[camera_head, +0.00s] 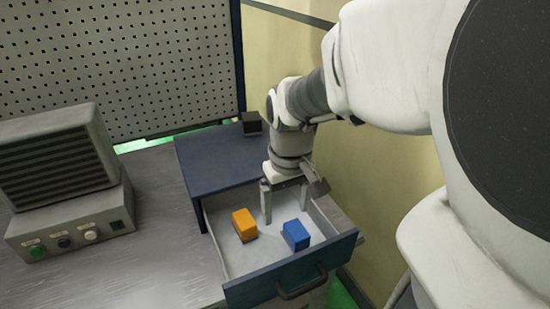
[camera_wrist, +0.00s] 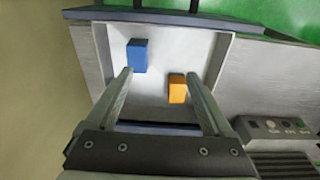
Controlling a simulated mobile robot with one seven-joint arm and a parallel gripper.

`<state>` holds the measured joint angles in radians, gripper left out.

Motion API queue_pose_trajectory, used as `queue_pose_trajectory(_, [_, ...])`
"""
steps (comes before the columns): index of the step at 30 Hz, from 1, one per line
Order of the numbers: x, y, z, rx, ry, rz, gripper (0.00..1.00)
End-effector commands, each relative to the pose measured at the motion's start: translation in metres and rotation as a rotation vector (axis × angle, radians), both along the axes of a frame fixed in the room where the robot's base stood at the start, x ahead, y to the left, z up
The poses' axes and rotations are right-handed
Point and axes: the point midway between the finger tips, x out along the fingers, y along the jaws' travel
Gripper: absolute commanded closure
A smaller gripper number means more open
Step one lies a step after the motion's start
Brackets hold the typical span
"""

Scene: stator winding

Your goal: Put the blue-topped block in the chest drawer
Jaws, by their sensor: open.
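The blue-topped block (camera_head: 296,235) lies inside the open chest drawer (camera_head: 270,268), toward its right front. It also shows in the wrist view (camera_wrist: 137,56), resting on the drawer floor apart from the fingers. The chest (camera_head: 215,158) is a dark blue cabinet on the bench with its drawer pulled out. My gripper (camera_head: 285,215) is over the back part of the drawer, pointing down, with its fingers apart and nothing between them. The fingers also show spread in the wrist view (camera_wrist: 162,82).
An orange-topped block (camera_head: 244,224) lies in the drawer, left of the blue one. A grey machine with buttons (camera_head: 65,180) stands on the bench at left. A small dark block (camera_head: 251,123) sits on the chest top. A perforated panel (camera_head: 120,60) stands behind. The bench middle is clear.

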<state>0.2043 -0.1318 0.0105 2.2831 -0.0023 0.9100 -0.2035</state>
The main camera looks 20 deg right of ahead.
Motion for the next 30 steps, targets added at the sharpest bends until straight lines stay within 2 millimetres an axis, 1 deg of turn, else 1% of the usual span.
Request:
queue_pose_trajectory(1, [-0.007,0.013,0.049,-0.029,-0.163,0.016,0.14])
queue_pose_trajectory(3, [-0.019,0.024,0.059,-0.028,-0.212,0.014,0.14])
queue_pose_trajectory(7, [-0.042,0.042,0.073,-0.017,-0.298,0.010,0.14])
queue_pose_trajectory(12, [-0.065,0.055,0.081,0.003,-0.380,0.001,0.14])
queue_pose_trajectory(16, [-0.073,0.059,0.084,0.014,-0.412,-0.005,0.14])
queue_pose_trajectory(30, [-0.076,0.060,0.082,0.020,-0.414,-0.007,0.14])
